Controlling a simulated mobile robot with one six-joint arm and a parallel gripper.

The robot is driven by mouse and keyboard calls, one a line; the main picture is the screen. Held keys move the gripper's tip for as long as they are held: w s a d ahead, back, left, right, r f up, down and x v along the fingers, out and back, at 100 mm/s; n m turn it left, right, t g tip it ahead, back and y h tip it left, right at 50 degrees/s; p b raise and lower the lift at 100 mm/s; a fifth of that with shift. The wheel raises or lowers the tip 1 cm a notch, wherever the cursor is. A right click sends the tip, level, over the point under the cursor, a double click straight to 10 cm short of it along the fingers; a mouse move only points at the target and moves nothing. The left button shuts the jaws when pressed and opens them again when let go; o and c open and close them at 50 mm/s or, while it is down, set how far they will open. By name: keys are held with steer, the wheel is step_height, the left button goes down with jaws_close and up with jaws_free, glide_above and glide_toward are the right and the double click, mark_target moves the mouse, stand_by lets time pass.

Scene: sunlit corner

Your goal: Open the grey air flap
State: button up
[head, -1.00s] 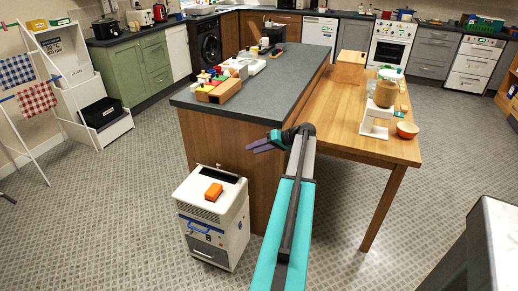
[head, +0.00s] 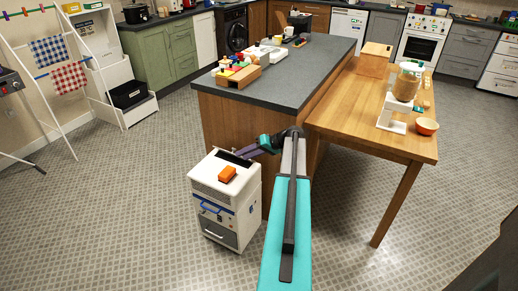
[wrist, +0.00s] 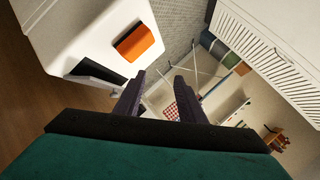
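A white box-shaped appliance (head: 238,192) stands on the floor beside the island, with a blue handle and a dark grey lower front panel (head: 219,230). A dark slot (head: 232,157) runs along the back of its top. The slot also shows in the wrist view (wrist: 97,70). I cannot tell which part is the grey air flap. An orange block (head: 227,174) lies on the top; it shows in the wrist view (wrist: 133,42) too. My gripper (head: 243,154) is by the slot end of the top. In the wrist view its purple fingers (wrist: 158,75) are apart with nothing between them.
The grey-topped island (head: 290,90) stands close behind and right of the appliance, and a wooden table (head: 365,115) is farther right. A white slatted panel (wrist: 270,50) fills the wrist view's upper right. The floor left of the appliance is clear up to a drying rack (head: 60,90).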

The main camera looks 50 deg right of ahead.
steer(key=w+a+f+n+g+y+b, duration=0.1)
steer(key=a+f+g, duration=0.2)
steer(key=a+f, duration=0.85)
steer(key=w+a+f+n+g+y+b, duration=0.15)
steer(key=a+f, duration=0.45)
steer(key=a, duration=1.1)
steer(key=a+f+n+g+y+b, duration=0.1)
steer(key=a+f+n+g+b, duration=0.15)
steer(key=a+f, duration=0.9)
steer(key=s+a+f+n+g+h+b, duration=0.1)
steer(key=s+a+f+g+h, duration=0.15)
steer(key=s+a+f, duration=0.45)
steer(key=s+a+f+n+g+h+b, duration=0.1)
steer(key=s+a+f+g, duration=0.25)
steer(key=s+a, duration=0.75)
steer(key=s+d+f+g+h, duration=0.1)
steer(key=s+d+h, duration=0.1)
steer(key=s, duration=0.4)
steer(key=s+d+f+g+h+b, duration=0.1)
steer(key=s+f+h, duration=0.1)
steer(key=s, duration=0.5)
steer(key=shift+d+m+h, duration=0.35)
steer(key=shift+m+h, duration=0.05)
steer(key=shift+h, duration=0.4)
steer(key=shift+s, duration=0.1)
steer(key=shift+c, duration=0.6)
